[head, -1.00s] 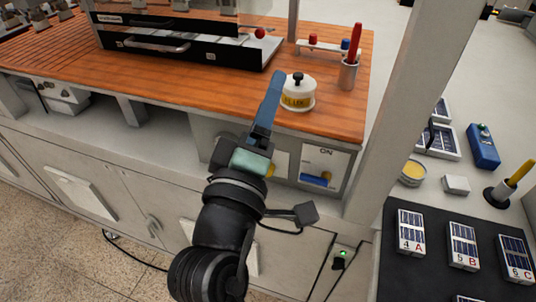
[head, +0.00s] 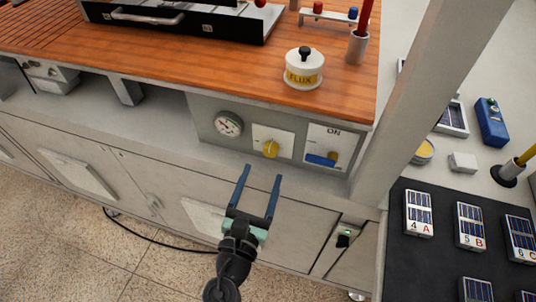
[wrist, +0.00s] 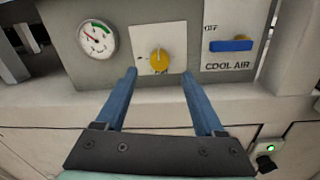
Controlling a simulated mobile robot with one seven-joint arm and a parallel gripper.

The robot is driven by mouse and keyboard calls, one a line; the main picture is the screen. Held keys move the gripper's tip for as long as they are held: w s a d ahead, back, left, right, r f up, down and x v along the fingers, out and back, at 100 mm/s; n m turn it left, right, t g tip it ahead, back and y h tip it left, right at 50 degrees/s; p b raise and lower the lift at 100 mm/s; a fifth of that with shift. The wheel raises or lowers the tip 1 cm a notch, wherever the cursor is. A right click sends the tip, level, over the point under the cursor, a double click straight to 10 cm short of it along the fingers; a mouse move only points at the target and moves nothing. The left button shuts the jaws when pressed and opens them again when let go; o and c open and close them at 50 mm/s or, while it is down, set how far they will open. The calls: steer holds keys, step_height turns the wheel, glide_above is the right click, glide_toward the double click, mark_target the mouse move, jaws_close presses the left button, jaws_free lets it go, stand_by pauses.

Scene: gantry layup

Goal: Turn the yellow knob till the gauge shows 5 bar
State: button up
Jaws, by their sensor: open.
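The yellow knob (head: 271,148) sits on a white plate on the grey panel under the wooden bench top. It also shows in the wrist view (wrist: 159,60), just beyond my fingertips and between their lines. The round gauge (head: 228,124) is left of the knob; in the wrist view the gauge (wrist: 96,39) has a green arc at upper right and its needle points to the upper left. I cannot read its numbers. My gripper (head: 262,171) is open and empty, in front of and a little below the knob, not touching it.
A blue-handled switch (head: 322,159) marked COOL AIR is right of the knob. A pale post (head: 430,90) rises farther right. A FLUX pot (head: 304,68) stands on the bench top above.

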mark_target(270, 153)
steer(key=x, duration=0.6)
jaws_close()
stand_by(0.3)
